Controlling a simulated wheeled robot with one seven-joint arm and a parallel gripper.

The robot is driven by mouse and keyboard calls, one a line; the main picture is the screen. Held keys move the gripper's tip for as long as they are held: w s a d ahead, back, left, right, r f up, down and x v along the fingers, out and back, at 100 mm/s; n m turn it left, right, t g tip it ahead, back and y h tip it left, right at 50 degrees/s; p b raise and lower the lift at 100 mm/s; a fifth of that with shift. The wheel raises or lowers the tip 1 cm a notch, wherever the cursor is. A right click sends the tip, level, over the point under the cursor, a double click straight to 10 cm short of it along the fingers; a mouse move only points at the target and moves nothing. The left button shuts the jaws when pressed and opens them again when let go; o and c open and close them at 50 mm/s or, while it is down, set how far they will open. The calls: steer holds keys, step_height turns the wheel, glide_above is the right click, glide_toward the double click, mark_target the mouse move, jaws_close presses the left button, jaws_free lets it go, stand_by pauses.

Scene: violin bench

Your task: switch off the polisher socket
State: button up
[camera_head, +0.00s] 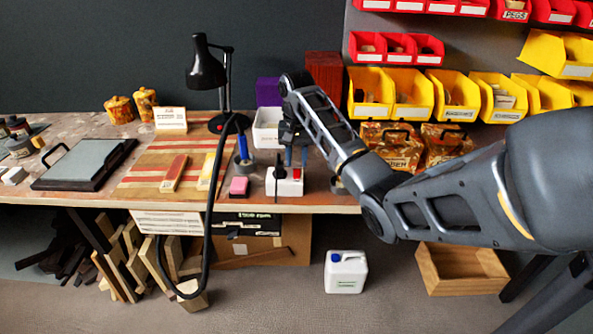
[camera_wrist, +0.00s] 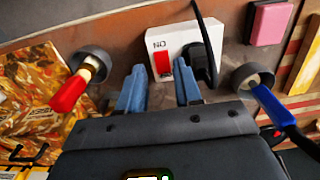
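The polisher socket (camera_head: 285,188) is a white block at the front edge of the bench, below my gripper (camera_head: 295,157) in the head view. It also shows in the wrist view (camera_wrist: 180,38), with a red rocker switch (camera_wrist: 162,66) beside lettering that reads ON upside down. A black plug (camera_wrist: 200,62) with a cable sits in the socket beside the switch. In the wrist view my gripper (camera_wrist: 160,90) has its two blue fingers apart with nothing between them. The switch lies just beyond the fingertips, in line with the gap. I cannot tell whether a finger touches the socket.
Two round cups flank the socket, one with a red-handled tool (camera_wrist: 70,92), one with a blue-handled tool (camera_wrist: 277,108). A pink block (camera_head: 239,186) lies left of the socket. A black lamp (camera_head: 207,72) and a white bin (camera_head: 266,130) stand behind.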

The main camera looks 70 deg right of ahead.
mark_target(297, 179)
steer(key=shift+f, duration=2.45)
jaws_close()
